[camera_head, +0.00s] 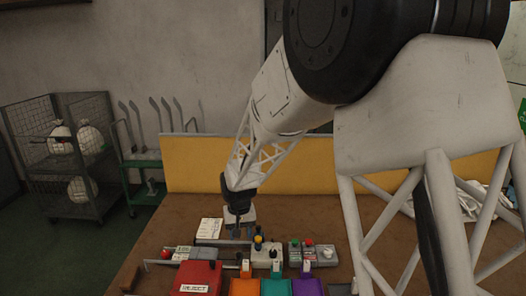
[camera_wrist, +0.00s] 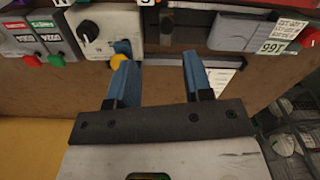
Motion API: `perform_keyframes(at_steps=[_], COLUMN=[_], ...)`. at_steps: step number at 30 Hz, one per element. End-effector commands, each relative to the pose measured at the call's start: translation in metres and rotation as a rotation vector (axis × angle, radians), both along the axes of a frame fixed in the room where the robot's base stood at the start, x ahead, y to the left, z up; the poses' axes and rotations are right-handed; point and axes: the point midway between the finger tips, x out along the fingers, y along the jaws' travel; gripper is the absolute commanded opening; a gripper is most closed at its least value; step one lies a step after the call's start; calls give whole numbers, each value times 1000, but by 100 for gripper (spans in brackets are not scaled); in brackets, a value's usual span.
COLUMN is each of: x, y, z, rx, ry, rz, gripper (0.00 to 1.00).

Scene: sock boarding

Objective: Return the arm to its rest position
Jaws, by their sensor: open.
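My gripper (camera_head: 238,232) is low over the brown table (camera_head: 150,252), behind the row of control boxes. In the wrist view its two blue fingers (camera_wrist: 155,72) are apart, with nothing held between them. A white box with a black knob (camera_wrist: 104,32) and a yellow button lies just beyond the fingertips in that view; I cannot tell whether they touch it. My arm reaches from the upper right down to the table in the head view and hides part of the workspace.
A red reject bin (camera_head: 182,276) and orange (camera_head: 244,287), teal (camera_head: 275,287) and purple (camera_head: 307,286) bins line the front. Button boxes (camera_head: 301,253) stand behind them. A yellow panel (camera_head: 200,165) closes the back. A wire cart (camera_head: 62,150) stands at left.

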Motion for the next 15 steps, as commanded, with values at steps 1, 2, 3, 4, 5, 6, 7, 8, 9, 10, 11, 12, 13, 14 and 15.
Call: perform_keyframes(at_steps=[1, 2, 3, 4, 5, 6, 7, 8, 9, 10, 11, 12, 13, 14, 15], x=[-3, -5, -8, -11, -14, -18, -21, -25, -30, -34, -38, -43, -48, -52, -58], y=[-6, -9, -14, -18, -23, -29, -34, -39, -46, -51, -56, -63, -68, -74, -80], z=[7, 11, 16, 20, 25, 31, 36, 42, 48, 53, 58, 65, 70, 74, 80], rx=[2, 3, 3, 5, 5, 6, 7, 9, 9, 10, 11, 12, 12, 13, 14], ry=[-5, -7, -10, -12, -15, -18, -21, -25, -28, -31, -33, -38, -41, -44, -49], rz=[-4, -6, -9, -12, -14, -18, -21, -24, -29, -32, -35, -40, -44, -47, -51], gripper=[46, 46, 46, 46, 46, 46, 46, 46, 46, 46, 46, 46, 46, 46, 46])
